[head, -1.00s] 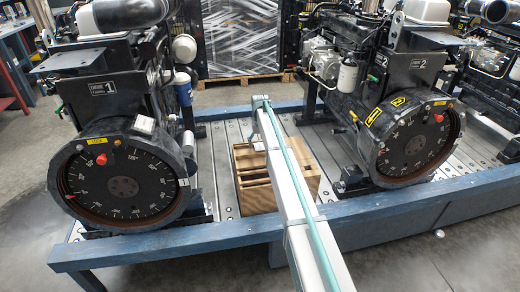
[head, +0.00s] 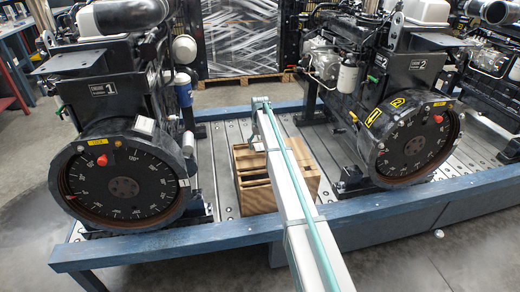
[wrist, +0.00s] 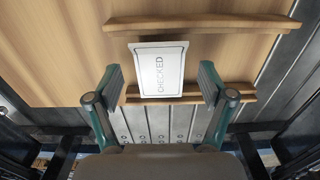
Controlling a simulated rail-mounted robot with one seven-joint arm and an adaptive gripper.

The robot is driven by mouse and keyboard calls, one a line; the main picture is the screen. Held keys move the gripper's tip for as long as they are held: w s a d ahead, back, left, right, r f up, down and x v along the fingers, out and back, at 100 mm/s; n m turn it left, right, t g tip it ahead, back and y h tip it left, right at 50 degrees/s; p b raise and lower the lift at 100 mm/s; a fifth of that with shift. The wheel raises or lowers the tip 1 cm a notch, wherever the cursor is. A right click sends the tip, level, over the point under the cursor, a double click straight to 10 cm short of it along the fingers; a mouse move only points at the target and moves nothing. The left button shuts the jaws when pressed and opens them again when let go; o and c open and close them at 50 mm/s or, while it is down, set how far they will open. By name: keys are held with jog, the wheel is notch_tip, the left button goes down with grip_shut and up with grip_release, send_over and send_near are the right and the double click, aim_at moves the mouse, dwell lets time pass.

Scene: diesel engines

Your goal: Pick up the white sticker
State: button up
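My gripper (wrist: 161,80) is open, with one teal-and-grey finger on each side of the sticker and clear gaps to both. I cannot tell whether the fingertips are level with it. In the head view the wooden crate (head: 306,178) stands on the platform, partly hidden by my arm.
Engine 1 (head: 112,113) stands left of the crate and engine 2 (head: 402,105) right of it, both with round dials facing front. A blue frame rail (head: 170,246) runs along the front of the metal platform. A wrapped pallet load (head: 240,38) stands behind.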

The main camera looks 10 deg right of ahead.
aim_at(260, 148)
jog(key=c, duration=0.8)
jog(key=shift+o, duration=0.2)
jog(key=shift+r+b, duration=0.3)
jog(key=shift+b, duration=0.1)
notch_tip(260, 148, up, 3)
jog(key=shift+r+p, duration=0.1)
jog(key=shift+p, duration=0.3)
jog(key=s+a+r+p, duration=0.1)
jog(key=s+r, duration=1.4)
jog(key=s, duration=0.4)
jog(key=s+r, duration=0.2)
jog(key=s, duration=0.7)
jog(key=s+r, duration=0.2)
jog(key=s, duration=0.6)
jog(key=shift+s+d+r+m, duration=0.3)
jog(key=shift+s+d+r, duration=0.05)
